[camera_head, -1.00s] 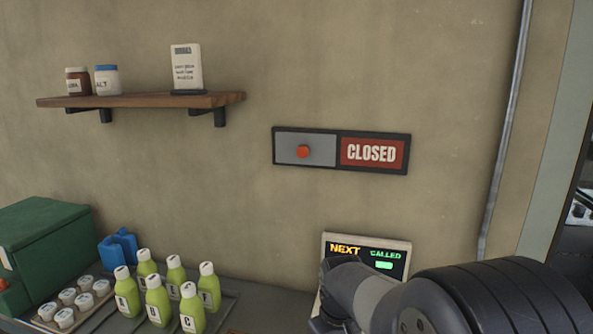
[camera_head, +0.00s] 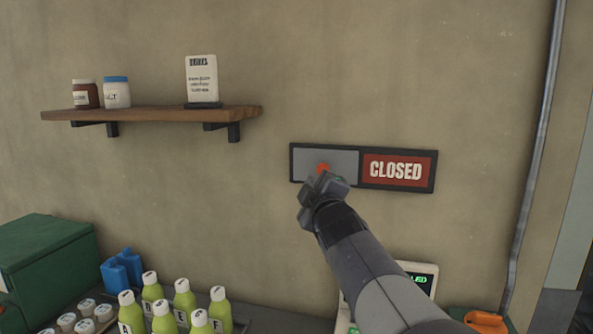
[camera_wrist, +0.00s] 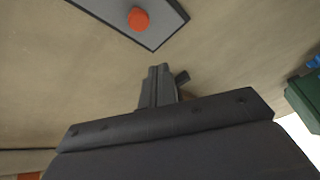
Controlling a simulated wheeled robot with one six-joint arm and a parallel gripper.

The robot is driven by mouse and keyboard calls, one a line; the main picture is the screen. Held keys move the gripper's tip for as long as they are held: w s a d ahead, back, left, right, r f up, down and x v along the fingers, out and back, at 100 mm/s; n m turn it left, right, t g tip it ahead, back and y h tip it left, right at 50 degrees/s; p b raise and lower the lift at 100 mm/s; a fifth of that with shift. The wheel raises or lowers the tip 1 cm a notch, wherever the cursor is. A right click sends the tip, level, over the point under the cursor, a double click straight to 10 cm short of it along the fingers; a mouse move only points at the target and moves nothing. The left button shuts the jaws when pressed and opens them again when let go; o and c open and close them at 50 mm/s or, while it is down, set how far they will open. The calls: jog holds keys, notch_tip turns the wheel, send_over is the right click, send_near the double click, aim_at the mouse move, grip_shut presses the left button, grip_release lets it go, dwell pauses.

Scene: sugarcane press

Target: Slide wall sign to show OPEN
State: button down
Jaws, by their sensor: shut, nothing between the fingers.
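The wall sign (camera_head: 398,170) is a dark-framed panel on the wall. Its right half reads CLOSED in white on red, and its left half is a grey slider (camera_head: 341,160) with a round orange-red knob (camera_head: 323,168). My gripper (camera_head: 324,188) is shut and empty, just below the knob in the head view, partly overlapping its lower edge and the frame. In the wrist view the knob (camera_wrist: 138,19) is at the top, with a visible gap to the shut fingers (camera_wrist: 158,72). I see no contact with the knob.
A wooden shelf (camera_head: 150,115) with two jars and a small menu stand is on the wall at left. Below stand several green bottles (camera_head: 163,318), a green box (camera_head: 45,255) and a blue item (camera_head: 121,270). A display (camera_head: 422,275) stands behind my arm. The wall around the sign is clear.

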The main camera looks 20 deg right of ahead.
aim_at(315, 168)
jog(key=shift+a+r+n+t, duration=0.3)
jog(key=shift+r+t, duration=0.1)
jog(key=shift+r, duration=0.35)
jog(key=w+d+p, duration=0.1)
jog(key=w, duration=0.2)
jog(key=w+d+p, duration=0.1)
jog(key=w, duration=0.1)
jog(key=w+d+p, duration=0.1)
jog(key=w, duration=0.2)
jog(key=shift+w+d+r+p, duration=0.2)
jog(key=shift+w+d+p, duration=0.1)
jog(key=shift+p, duration=0.05)
jog(key=shift+s+d+f, duration=0.2)
jog(key=shift+d+f, duration=0.2)
jog(key=shift+d, duration=0.1)
